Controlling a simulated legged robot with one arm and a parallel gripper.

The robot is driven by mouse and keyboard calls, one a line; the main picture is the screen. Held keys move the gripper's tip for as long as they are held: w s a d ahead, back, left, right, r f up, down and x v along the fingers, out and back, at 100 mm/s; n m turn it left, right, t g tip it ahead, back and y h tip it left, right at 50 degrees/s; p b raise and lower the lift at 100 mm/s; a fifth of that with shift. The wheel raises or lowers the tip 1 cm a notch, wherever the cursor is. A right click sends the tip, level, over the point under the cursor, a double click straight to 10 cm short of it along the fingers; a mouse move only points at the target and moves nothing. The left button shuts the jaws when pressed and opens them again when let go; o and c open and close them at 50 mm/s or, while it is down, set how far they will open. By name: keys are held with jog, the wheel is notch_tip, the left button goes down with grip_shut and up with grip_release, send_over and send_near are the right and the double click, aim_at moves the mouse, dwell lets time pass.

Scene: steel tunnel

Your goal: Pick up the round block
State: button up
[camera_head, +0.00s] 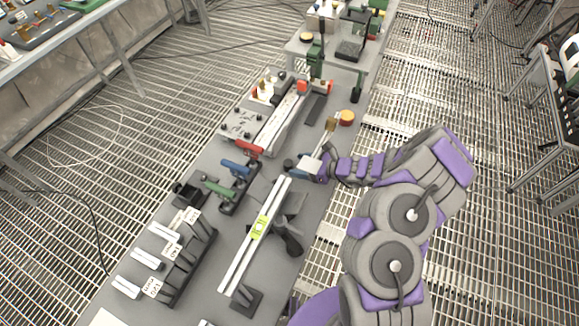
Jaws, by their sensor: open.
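A round orange-yellow block (346,117) sits near the right edge of the grey table (205,165), beyond my gripper. My gripper (308,164) is small in this view, at the end of my purple and grey arm, which reaches in from the right. It is open over the right part of the table, nearer than the round block and apart from it. A dark blue rounded part (291,165) shows just left of the gripper; I cannot tell whether they touch. A brass-coloured piece (330,125) stands between the gripper and the round block.
A long pale rail with a yellow-green level (258,228) stands near the arm. Red (249,149), blue (236,168) and green (219,189) handles lie left of it. Labelled switches (165,260) stand at front left. Metal grating surrounds the table.

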aim_at(292, 164)
jog(key=x, duration=0.3)
jog(key=shift+a, duration=0.35)
jog(key=shift+d+r, duration=0.1)
jog(key=shift+d, duration=0.5)
jog(key=shift+c, duration=0.8)
jog(key=shift+a, duration=0.35)
jog(key=c, duration=1)
jog(key=shift+d, duration=0.2)
jog(key=shift+r, duration=0.3)
jog(key=shift+a, duration=0.1)
